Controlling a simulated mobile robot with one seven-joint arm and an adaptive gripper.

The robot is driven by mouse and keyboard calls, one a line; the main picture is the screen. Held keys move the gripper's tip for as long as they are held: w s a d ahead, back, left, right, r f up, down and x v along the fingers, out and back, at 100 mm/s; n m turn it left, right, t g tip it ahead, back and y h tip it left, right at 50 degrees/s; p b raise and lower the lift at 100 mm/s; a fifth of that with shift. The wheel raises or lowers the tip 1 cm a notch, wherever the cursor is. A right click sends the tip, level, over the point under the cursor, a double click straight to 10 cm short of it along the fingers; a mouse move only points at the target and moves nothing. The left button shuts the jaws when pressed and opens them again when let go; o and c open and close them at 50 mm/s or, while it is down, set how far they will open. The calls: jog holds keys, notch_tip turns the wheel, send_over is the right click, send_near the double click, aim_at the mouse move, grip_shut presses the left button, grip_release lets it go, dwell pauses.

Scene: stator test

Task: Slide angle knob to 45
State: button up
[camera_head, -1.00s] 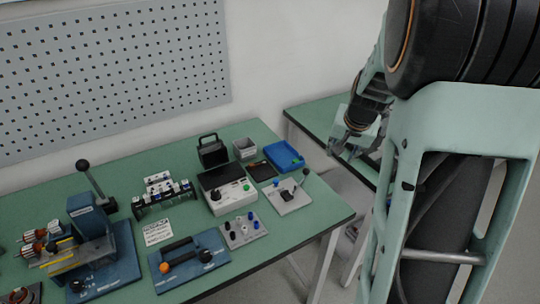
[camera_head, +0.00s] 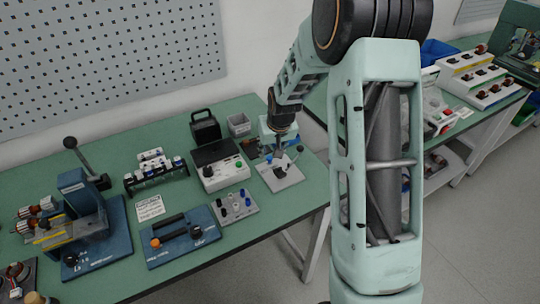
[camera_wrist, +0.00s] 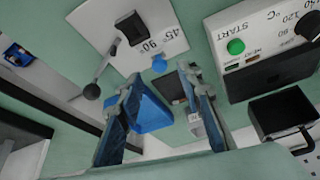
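The angle plate (camera_head: 274,184) is a pale plate at the right end of the green bench. In the wrist view the plate (camera_wrist: 92,22) carries a black block (camera_wrist: 131,28), the marks 45° and 90°, and a small blue knob (camera_wrist: 159,64) near its edge. A lever with a dark ball (camera_wrist: 92,91) sticks out past the plate.
A white control box (camera_head: 226,175) with a green START button (camera_wrist: 235,46) stands beside the plate. A blue tray (camera_wrist: 152,112) shows beyond my fingers.

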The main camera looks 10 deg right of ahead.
aim_at(269, 157)
jog(key=shift+x, duration=2.05)
grip_shut()
